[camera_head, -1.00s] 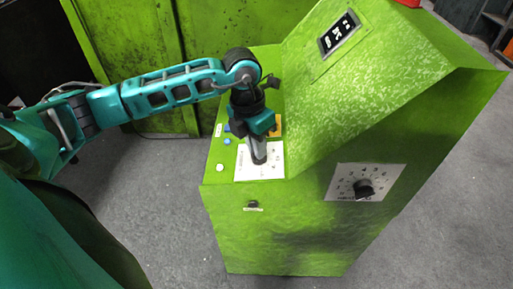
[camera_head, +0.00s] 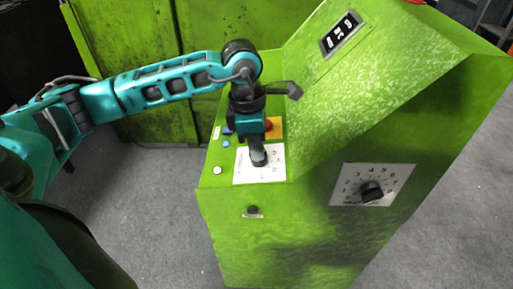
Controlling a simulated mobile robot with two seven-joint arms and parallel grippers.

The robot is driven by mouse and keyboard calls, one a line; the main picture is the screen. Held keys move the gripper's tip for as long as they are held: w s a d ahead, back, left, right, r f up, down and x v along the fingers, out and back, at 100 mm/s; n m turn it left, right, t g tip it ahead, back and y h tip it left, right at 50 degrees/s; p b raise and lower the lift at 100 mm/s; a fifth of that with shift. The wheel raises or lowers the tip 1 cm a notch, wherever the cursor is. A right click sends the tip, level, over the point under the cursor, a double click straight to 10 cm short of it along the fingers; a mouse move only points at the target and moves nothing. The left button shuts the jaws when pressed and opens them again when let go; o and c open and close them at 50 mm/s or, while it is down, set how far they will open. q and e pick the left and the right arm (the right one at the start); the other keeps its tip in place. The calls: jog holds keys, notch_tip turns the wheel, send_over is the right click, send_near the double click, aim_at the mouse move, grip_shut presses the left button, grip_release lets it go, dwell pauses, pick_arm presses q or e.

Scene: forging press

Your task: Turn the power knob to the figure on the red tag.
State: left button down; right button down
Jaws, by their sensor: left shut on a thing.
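A white dial plate (camera_head: 270,175) with printed figures lies on the flat top of the green press console. My left gripper (camera_head: 259,161) points down onto this plate and is shut on its knob, which the fingers mostly hide. A second white dial (camera_head: 350,198) with figures and a black knob (camera_head: 371,191) is on the front face, clear of the gripper. I cannot read which dial is marked power. A red piece (camera_head: 414,1) shows at the top edge, cut off, with no figure readable. My right gripper is out of view.
A red button on a yellow plate (camera_head: 277,129) sits just behind the gripper, with small blue (camera_head: 226,144) and white buttons (camera_head: 217,170) to its left. A sloped green panel with a display (camera_head: 341,34) rises close on the right. Grey floor lies left of the console.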

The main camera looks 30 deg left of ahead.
pick_arm(q)
jog(key=shift+m, duration=0.3)
jog(key=c, duration=1.2)
grip_release()
jog(key=shift+r, duration=0.15)
jog(key=r, duration=0.4)
jog(key=a+r+p, duration=0.1)
jog(key=r, duration=0.3)
jog(key=s+r+p, duration=0.1)
jog(key=r, duration=0.3)
jog(key=shift+a+r, duration=0.25)
